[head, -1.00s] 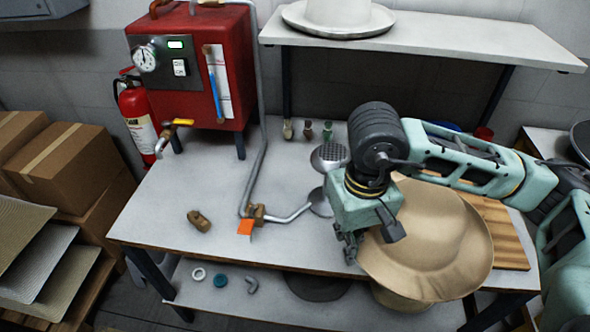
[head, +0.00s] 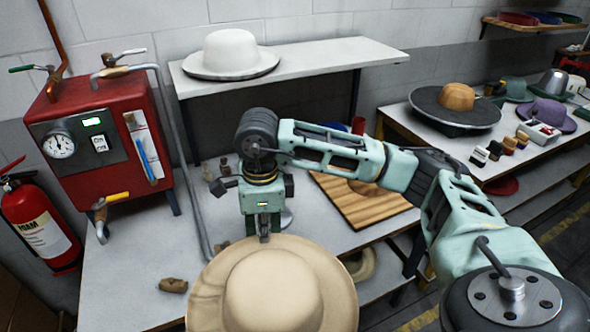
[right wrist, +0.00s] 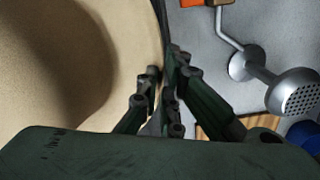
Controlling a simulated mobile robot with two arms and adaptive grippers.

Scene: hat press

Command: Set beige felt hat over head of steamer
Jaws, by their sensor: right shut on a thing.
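The beige felt hat (head: 275,290) is at the bottom of the head view, crown up, in front of the table's near edge. My right gripper (head: 264,236) is shut on its far brim edge. In the right wrist view the hat (right wrist: 50,70) fills the left side, its brim edge between the fingers (right wrist: 165,88). The steamer's perforated round head (right wrist: 296,95) shows at the right of that view, apart from the hat, with a second metal disc (right wrist: 250,62) beside it. In the head view the steamer head is mostly hidden behind my gripper and hat. My left gripper is not in view.
The red boiler (head: 110,140) with its pipe (head: 180,150) stands at the left. A white hat (head: 231,54) sits on the raised shelf (head: 320,60). A wooden board (head: 360,208) lies right of my gripper. A fire extinguisher (head: 40,225) stands far left.

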